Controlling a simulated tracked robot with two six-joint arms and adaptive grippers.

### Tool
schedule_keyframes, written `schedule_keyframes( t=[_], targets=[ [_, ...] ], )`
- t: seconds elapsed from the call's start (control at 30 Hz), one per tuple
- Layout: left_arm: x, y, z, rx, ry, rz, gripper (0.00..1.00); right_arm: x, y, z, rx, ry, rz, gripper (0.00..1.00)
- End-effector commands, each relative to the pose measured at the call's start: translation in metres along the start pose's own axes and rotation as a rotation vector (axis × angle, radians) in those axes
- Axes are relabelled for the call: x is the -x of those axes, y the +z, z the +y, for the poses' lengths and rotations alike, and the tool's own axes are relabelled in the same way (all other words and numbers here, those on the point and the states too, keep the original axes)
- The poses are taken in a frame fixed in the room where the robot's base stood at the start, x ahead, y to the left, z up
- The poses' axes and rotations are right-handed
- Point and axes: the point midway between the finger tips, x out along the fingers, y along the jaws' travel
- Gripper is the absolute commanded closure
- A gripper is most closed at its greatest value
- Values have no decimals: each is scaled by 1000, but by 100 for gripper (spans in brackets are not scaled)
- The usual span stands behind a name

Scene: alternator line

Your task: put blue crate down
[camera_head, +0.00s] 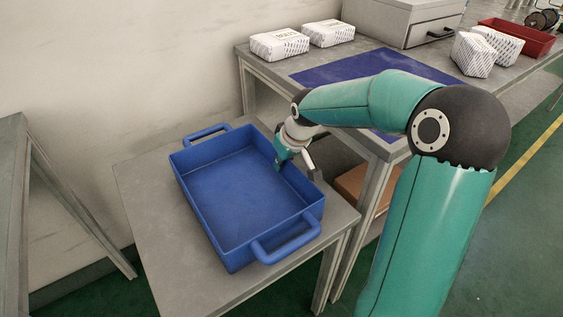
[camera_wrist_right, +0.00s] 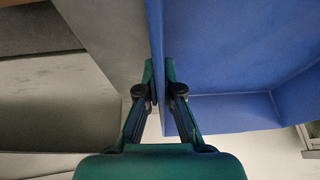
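The blue crate (camera_head: 235,190) is empty, with a loop handle at each end. It is level over the small grey table (camera_head: 150,215), at its surface; I cannot tell whether a thin gap is left under it. My right gripper (camera_head: 281,162) reaches down to the crate's right long wall. In the right wrist view, the fingers of my right gripper (camera_wrist_right: 160,88) lie on both sides of the blue crate's wall (camera_wrist_right: 157,45), close against it, shut on it. My left gripper is not in view.
A higher workbench (camera_head: 265,62) stands at the right, with a blue mat (camera_head: 340,66), white packages (camera_head: 279,45), a grey drawer box (camera_head: 400,22) and a red bin (camera_head: 515,38). A brown box (camera_head: 357,187) sits beneath it. Bare tabletop shows left of the crate.

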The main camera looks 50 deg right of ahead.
Motion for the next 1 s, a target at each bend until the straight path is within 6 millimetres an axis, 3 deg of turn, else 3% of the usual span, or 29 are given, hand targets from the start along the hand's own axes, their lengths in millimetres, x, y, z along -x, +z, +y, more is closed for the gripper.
schedule_keyframes(
  t=[0.03,0.2,0.63,0.77,1.0],
  targets=[
    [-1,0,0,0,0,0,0,0,-1,0,-3,0,5,100],
    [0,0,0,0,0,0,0,0,0,0,0,0,0,69],
    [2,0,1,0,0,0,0,8,-1,0,1,0,1,69],
    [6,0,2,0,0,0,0,26,-2,0,0,1,3,69],
    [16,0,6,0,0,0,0,76,-2,-1,1,0,5,69]
  ],
)
